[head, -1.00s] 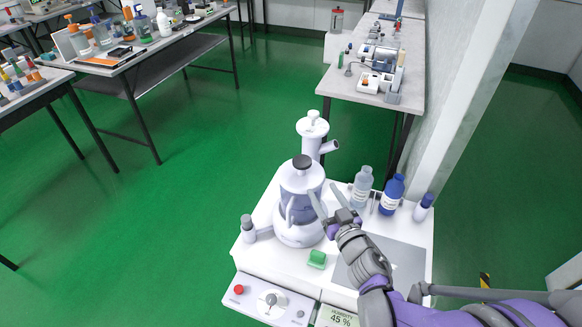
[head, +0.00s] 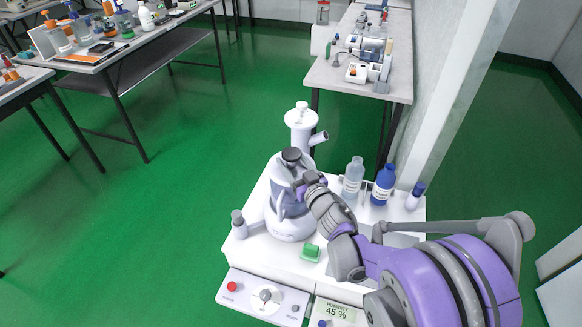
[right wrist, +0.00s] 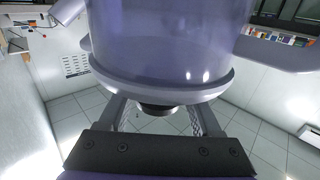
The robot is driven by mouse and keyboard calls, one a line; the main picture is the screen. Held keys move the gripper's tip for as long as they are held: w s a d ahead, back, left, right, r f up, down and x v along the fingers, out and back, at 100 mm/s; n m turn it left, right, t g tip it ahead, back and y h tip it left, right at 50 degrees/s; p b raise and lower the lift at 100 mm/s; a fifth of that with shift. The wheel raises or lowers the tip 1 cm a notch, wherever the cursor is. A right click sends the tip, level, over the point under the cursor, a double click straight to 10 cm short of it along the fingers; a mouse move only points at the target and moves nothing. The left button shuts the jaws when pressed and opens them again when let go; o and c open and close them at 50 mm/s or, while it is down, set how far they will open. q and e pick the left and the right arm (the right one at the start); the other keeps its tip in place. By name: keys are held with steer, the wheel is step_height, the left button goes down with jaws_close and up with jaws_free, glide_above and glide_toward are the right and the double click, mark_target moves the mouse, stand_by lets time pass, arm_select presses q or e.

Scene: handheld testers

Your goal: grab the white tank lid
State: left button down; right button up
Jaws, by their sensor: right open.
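The white tank lid (head: 284,164) with its dark round knob (head: 291,154) sits on the bluish tank of the white device in the head view. My right gripper (head: 303,181) is at the tank's right side, close to the lid, its fingertips hard to make out there. In the right wrist view the picture looks upside down: the tank fills the top, the lid's rim (right wrist: 165,92) is below it and the dark knob (right wrist: 157,109) below that. My open fingers (right wrist: 160,113) show on either side of the knob, their tips partly hidden by the lid. My left gripper is not in view.
A pale bottle (head: 353,178) and a blue bottle (head: 383,184) stand right of the tank, near my right arm. A green block (head: 310,252) lies in front. A white spouted column (head: 301,122) stands behind the tank. Green floor is clear to the left.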

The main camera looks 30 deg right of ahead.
steer(key=shift+w, duration=0.4)
steer(key=shift+c, duration=0.3)
jaws_close()
steer(key=shift+r, duration=0.15)
